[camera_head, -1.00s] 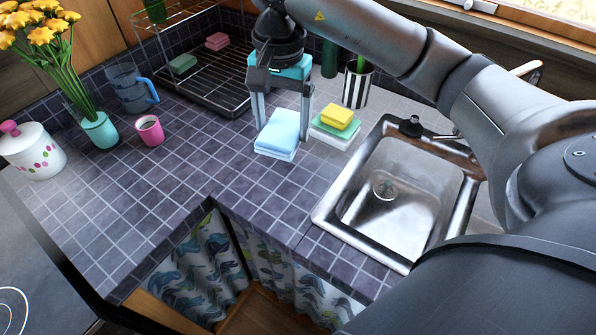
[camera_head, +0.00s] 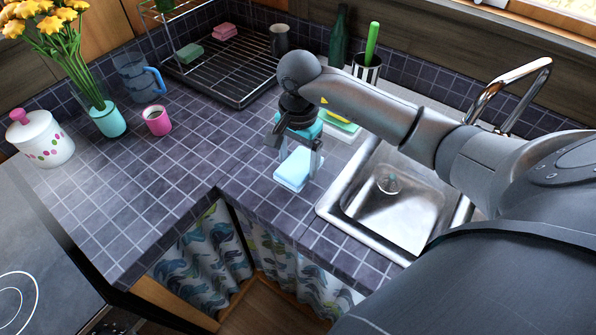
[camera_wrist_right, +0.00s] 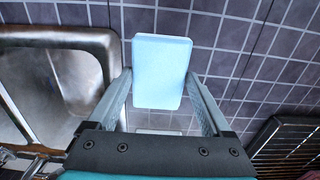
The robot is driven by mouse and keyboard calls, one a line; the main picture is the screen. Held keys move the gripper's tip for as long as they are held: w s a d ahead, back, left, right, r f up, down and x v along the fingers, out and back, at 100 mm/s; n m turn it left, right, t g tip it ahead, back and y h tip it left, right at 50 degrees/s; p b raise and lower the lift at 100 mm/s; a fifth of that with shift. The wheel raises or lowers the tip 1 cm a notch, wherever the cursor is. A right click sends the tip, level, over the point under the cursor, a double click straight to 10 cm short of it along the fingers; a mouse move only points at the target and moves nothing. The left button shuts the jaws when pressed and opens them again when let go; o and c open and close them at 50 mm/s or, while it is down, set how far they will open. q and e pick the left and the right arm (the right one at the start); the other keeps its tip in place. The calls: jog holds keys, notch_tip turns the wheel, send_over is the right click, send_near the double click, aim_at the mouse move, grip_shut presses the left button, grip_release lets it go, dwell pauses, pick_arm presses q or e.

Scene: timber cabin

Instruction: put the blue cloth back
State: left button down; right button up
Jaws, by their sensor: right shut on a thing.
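The blue cloth (camera_head: 293,170) is a small, light-blue folded block near the counter's front edge, left of the sink. My right gripper (camera_head: 298,157) points down from above and is shut on it. In the right wrist view the cloth (camera_wrist_right: 162,75) sits between the two fingers (camera_wrist_right: 166,100) and sticks out past their tips. I cannot tell whether the cloth touches the tiles or hangs just above them. My left gripper is not in view.
The steel sink (camera_head: 335,208) is just right of the cloth. Behind my arm, a green and yellow sponge stack (camera_head: 342,126) is partly hidden. A dish rack (camera_head: 235,98) stands at the back. A pink mug (camera_head: 157,120) is at left; tiles between are clear.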

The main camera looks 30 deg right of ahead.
aim_at(298, 174)
jog(key=shift+f, duration=2.25)
jog(key=shift+f+b, duration=0.2)
jog(key=shift+b, duration=0.15)
jog(key=o, duration=1.1)
notch_tip(298, 174, up, 12)
jog(key=shift+d+r+p, duration=0.1)
jog(key=shift+r+p, duration=0.15)
jog(key=shift+p, duration=0.05)
